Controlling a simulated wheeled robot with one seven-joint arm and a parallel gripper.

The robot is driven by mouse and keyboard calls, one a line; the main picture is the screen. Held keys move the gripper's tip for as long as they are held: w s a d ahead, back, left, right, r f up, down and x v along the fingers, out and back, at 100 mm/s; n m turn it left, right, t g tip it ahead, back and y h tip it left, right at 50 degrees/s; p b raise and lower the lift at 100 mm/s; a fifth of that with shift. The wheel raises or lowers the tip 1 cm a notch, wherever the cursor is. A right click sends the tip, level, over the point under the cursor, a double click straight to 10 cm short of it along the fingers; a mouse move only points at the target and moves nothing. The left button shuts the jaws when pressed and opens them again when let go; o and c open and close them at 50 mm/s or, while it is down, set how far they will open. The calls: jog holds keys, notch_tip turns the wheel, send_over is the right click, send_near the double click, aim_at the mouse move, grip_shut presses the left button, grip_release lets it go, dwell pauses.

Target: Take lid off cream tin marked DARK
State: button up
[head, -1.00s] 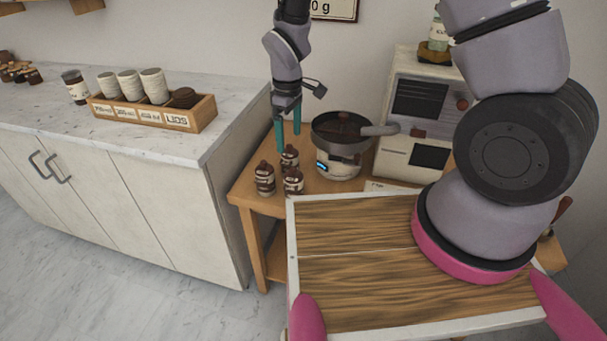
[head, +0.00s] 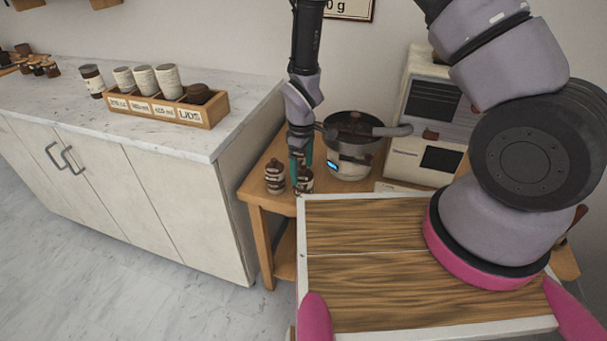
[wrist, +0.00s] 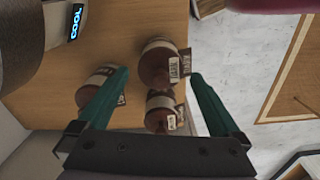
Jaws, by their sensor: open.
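Several small brown tins with knobbed lids and pale labels stand together on the wooden side table. In the head view one tin (head: 275,178) is clear at the left and another tin (head: 306,183) is partly covered by my gripper (head: 300,166). The wrist view shows three tins: an upper one (wrist: 160,66), a left one (wrist: 98,84) partly behind a finger, and a lower one (wrist: 160,108).
A pot-like roaster (head: 350,160) with a display reading COOL stands close right of the tins. A lids-and-cups rack (head: 215,107) sits on the left counter.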

jog(key=c, duration=1.3)
jog(key=shift+c, duration=0.2)
